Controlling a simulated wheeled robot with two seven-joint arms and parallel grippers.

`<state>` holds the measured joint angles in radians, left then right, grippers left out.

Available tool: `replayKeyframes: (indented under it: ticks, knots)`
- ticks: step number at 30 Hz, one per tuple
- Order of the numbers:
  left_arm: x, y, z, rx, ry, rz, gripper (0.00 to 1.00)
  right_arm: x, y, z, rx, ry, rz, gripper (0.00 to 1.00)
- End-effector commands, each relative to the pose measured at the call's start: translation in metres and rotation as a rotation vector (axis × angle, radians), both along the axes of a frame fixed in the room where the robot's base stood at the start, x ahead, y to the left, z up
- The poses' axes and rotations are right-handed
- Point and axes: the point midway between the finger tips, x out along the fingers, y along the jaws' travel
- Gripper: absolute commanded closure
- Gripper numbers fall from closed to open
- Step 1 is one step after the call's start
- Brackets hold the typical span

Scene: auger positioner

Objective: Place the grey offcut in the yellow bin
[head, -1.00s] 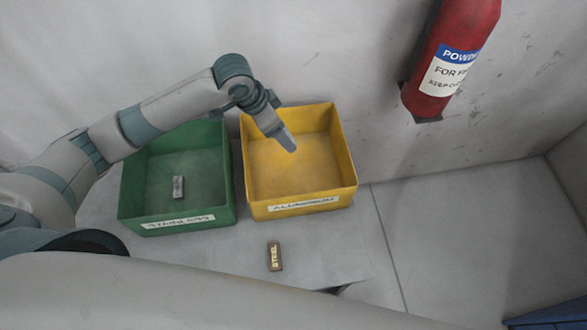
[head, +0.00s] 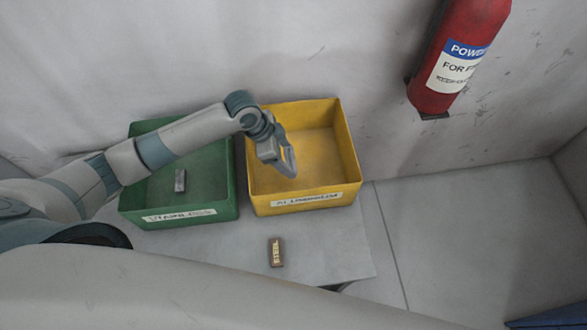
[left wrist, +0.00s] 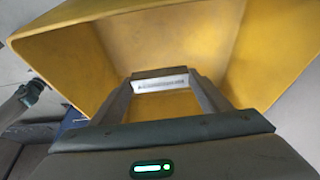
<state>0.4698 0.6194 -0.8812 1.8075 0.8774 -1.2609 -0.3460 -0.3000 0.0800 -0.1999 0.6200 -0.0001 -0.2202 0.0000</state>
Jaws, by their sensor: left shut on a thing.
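My left gripper (head: 284,163) is over the yellow bin (head: 311,199), near its left side in the head view. In the left wrist view the gripper (left wrist: 162,88) is shut on the grey offcut (left wrist: 160,81), a pale silvery bar held crosswise between the fingertips. The yellow bin (left wrist: 205,35) fills most of the view behind the bar. The bar is hard to make out in the head view. The bin carries a white label on its front, and the part of its floor that shows is bare. My right gripper is not in view.
A green bin (head: 190,223) stands left of the yellow one, with a small grey block (head: 180,180) in it. A brown block (head: 276,252) marked STEEL lies on the table (head: 335,245) in front. A red extinguisher (head: 455,65) hangs on the wall at right.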

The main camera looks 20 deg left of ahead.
Motion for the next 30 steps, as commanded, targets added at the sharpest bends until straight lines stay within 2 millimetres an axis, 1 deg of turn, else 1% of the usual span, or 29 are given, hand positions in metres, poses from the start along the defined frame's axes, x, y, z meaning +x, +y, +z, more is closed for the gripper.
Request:
replayKeyframes:
  ticks: [6,10,13,23,26,30]
  knots:
    - [-0.001,0.000,-0.030,0.002,0.004,0.002,0.56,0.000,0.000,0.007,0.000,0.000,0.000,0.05]
    - [-0.001,0.000,-0.046,0.001,0.003,0.000,0.56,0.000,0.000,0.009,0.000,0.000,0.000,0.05]
    - [0.000,0.000,-0.051,0.000,0.001,0.002,0.56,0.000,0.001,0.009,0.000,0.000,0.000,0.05]
    - [0.000,0.000,-0.054,0.000,0.000,0.001,0.56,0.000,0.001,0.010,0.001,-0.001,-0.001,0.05]
    - [0.000,0.000,-0.061,0.001,0.002,0.001,0.56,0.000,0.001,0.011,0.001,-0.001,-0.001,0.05]
    - [-0.001,0.000,-0.079,0.000,0.003,0.002,0.56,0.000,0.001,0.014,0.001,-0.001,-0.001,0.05]
